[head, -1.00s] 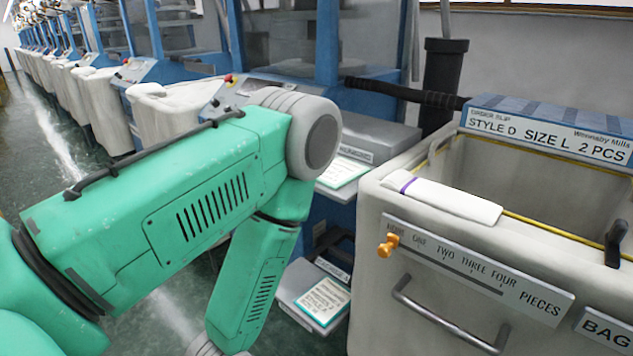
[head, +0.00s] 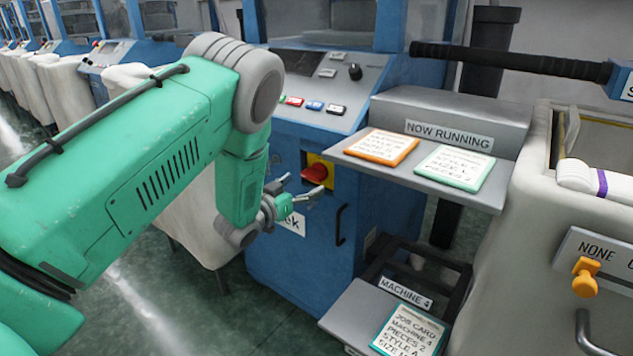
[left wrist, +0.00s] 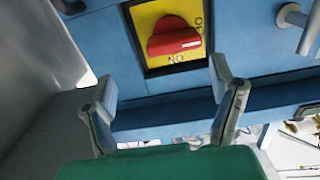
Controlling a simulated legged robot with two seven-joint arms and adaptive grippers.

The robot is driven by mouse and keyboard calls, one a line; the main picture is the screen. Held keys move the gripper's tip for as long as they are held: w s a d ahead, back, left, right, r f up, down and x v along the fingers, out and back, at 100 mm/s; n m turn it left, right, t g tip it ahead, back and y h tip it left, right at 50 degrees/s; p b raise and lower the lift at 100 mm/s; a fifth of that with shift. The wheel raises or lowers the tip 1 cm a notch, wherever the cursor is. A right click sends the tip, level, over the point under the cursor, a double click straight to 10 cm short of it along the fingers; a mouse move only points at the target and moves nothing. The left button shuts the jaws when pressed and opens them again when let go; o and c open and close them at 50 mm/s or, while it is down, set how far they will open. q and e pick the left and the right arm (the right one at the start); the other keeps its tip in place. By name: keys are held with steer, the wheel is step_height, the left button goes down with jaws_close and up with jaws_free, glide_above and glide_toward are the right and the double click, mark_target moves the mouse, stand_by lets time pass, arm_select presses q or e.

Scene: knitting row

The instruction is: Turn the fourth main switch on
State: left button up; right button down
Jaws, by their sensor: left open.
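The main switch (head: 316,172) is a red rotary knob on a yellow plate, on the front of a blue machine; a "MACHINE 4" sign (head: 405,293) stands close by. The left wrist view shows the red knob (left wrist: 174,42) with its white mark toward the right-hand label, which is hard to read; an upside-down "ON" is below it. My left gripper (head: 299,191) is open and empty, just in front of and slightly below the switch. In the left wrist view its fingertips (left wrist: 163,86) are spread below the knob, not around it. My right gripper is out of view.
A grey shelf (head: 480,197) with orange and green cards juts out right of the switch. A lower tray (head: 350,318) holds a job card. A pale bin (head: 520,240) stands at right.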

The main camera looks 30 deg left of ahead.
mark_target(308, 178)
arm_select(q)
steer(key=w+a, duration=0.1)
steer(key=w+f+b, duration=0.1)
steer(key=w, duration=0.1)
steer(key=w+a, duration=0.1)
steer(key=w, duration=0.1)
steer(key=shift+w+a+f, duration=0.2)
steer(key=shift+w+a, duration=0.05)
steer(key=shift+a, duration=0.1)
steer(key=shift+w, duration=0.25)
steer(key=shift+w+d+r, duration=0.15)
steer(key=shift+d+r, duration=0.05)
steer(key=shift+d, duration=0.15)
steer(key=shift+d+r, duration=0.3)
steer(key=shift+d, duration=0.45)
steer(key=c, duration=0.7)
steer(key=shift+a+f, duration=0.15)
steer(key=shift+a, duration=0.15)
steer(key=c, duration=0.5)
steer(key=shift+a+f, duration=0.15)
steer(key=shift+a, duration=0.15)
